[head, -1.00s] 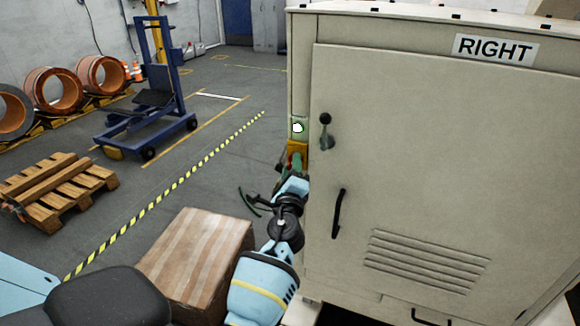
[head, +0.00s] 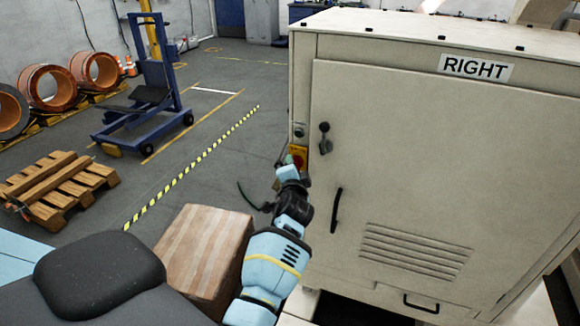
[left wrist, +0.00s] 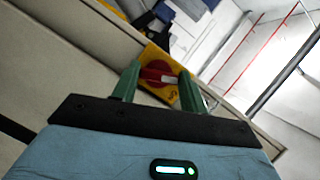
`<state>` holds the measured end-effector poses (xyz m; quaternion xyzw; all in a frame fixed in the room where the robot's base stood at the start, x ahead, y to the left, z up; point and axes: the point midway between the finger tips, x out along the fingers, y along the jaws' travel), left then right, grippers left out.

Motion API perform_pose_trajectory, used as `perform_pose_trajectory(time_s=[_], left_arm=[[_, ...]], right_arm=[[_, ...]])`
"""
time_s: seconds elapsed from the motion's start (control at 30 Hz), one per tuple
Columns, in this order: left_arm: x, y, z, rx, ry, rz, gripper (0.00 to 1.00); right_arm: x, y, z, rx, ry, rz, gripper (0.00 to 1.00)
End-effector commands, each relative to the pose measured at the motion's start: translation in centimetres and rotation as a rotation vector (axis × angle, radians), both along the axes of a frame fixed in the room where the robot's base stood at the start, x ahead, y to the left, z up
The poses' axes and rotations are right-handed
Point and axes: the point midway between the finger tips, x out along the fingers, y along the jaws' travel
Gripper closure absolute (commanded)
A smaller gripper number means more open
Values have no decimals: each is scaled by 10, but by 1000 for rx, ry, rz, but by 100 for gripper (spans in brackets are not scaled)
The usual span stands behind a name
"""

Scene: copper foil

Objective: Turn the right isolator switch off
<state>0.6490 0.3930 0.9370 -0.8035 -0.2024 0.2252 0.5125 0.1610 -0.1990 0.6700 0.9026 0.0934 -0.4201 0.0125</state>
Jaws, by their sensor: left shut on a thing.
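The right isolator switch is a red rotary knob (left wrist: 152,76) on a yellow plate (head: 299,151). The plate is on the narrow left side of the beige cabinet (head: 400,190) labelled RIGHT (head: 477,67). My left gripper (left wrist: 158,80) has its green fingers on either side of the knob and is shut on it. The knob's pale mark lies across between the fingers. In the head view my arm and gripper cover much of the switch. A small round lamp (head: 299,131) above the plate looks dark. My right gripper is not in view.
The cabinet door has a dark lock handle (head: 325,138) and a black pull handle (head: 337,210). A cardboard box (head: 203,245) stands close left of my arm. A pallet (head: 58,188), blue lifter (head: 150,100) and copper coils (head: 55,88) are farther left. Open floor lies between.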

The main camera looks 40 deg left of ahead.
Motion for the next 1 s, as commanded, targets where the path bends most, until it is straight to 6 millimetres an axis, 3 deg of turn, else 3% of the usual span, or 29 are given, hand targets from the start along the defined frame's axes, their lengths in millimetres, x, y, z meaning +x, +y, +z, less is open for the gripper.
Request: perform_pose_trajectory(time_s=[0.03, 0.4, 1.0], left_arm=[[0, 0, 7, -42, -15, 1, 79], [0, 1, 5, -283, -71, 0, 79], [-1, 2, 1, -378, -90, 2, 79]], right_arm=[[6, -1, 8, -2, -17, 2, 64], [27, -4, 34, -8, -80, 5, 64], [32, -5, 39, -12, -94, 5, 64]])
